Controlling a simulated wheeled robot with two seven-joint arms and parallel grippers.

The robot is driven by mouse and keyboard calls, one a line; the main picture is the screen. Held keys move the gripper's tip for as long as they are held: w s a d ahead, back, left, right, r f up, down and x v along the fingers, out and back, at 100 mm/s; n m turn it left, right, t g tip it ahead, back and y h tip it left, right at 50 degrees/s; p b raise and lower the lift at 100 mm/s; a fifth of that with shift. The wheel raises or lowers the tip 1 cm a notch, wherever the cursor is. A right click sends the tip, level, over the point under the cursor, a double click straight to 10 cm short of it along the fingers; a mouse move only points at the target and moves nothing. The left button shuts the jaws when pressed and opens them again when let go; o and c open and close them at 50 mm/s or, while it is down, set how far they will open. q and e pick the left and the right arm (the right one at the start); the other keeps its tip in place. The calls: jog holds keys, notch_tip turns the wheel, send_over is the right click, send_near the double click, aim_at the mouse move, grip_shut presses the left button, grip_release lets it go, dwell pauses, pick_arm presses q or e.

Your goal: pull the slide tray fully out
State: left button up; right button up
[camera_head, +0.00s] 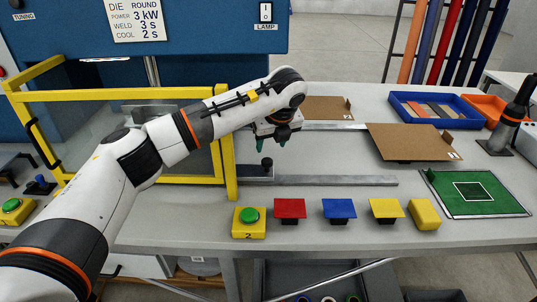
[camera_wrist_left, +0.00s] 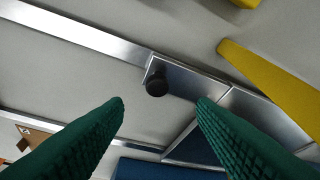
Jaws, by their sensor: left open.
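The slide tray (camera_head: 257,171) is a flat metal plate, and its front end shows just right of the yellow frame's post. A black knob (camera_head: 267,162) stands on that front end. The left wrist view shows the tray plate (camera_wrist_left: 190,83) and the knob (camera_wrist_left: 157,85) close up. My left gripper (camera_head: 275,143) is above the tray near the knob, with green fingers open. In the left wrist view the knob appears between and beyond the fingertips (camera_wrist_left: 160,102), with no visible contact. The tray's rear part is hidden behind the frame and arm. My right gripper is not in view.
The yellow frame (camera_head: 231,160) stands left of the knob. A metal rail (camera_head: 330,180) runs right along the bench, with clear surface around it. A green button box (camera_head: 249,222) and coloured blocks (camera_head: 338,208) line the front. A brown board (camera_head: 410,140) lies right.

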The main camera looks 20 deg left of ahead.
aim_at(267, 160)
pick_arm(q)
jog(key=x, duration=0.4)
jog(key=shift+w+f+p, duration=0.1)
jog(key=shift+w+p, duration=0.1)
jog(key=shift+p, duration=0.1)
jog(key=x, duration=0.3)
jog(key=shift+w+f+p, duration=0.15)
jog(key=shift+f+p, duration=0.15)
jog(key=shift+a+f, duration=0.1)
jog(key=shift+f, duration=0.15)
jog(key=shift+w+f, duration=0.15)
jog(key=shift+f, duration=0.1)
jog(key=c, duration=0.6)
grip_shut()
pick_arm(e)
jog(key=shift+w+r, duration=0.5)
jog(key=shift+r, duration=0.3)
